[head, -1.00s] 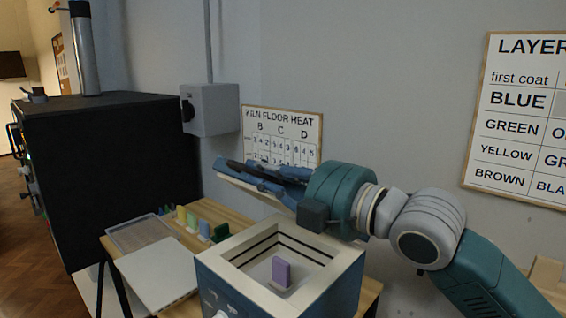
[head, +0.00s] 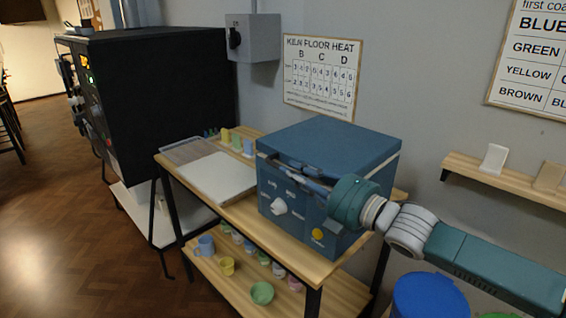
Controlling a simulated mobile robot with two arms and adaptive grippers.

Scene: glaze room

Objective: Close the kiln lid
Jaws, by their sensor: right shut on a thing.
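The blue kiln (head: 345,220) stands on the wooden table in the middle of the head view. Its lid (head: 330,142) lies level over the top of the box, and the inside is hidden. I cannot tell whether a thin gap is left under the lid. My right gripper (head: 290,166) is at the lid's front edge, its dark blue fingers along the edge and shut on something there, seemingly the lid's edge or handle. The contact itself is hard to make out. My left gripper is not in view.
A white board (head: 215,177) and grey tray (head: 192,149) lie left of the kiln, with small coloured pieces behind. Cups and bowls stand on the lower shelf (head: 240,275). A black cabinet (head: 160,100) is at left. A blue drum (head: 428,298) stands at front right.

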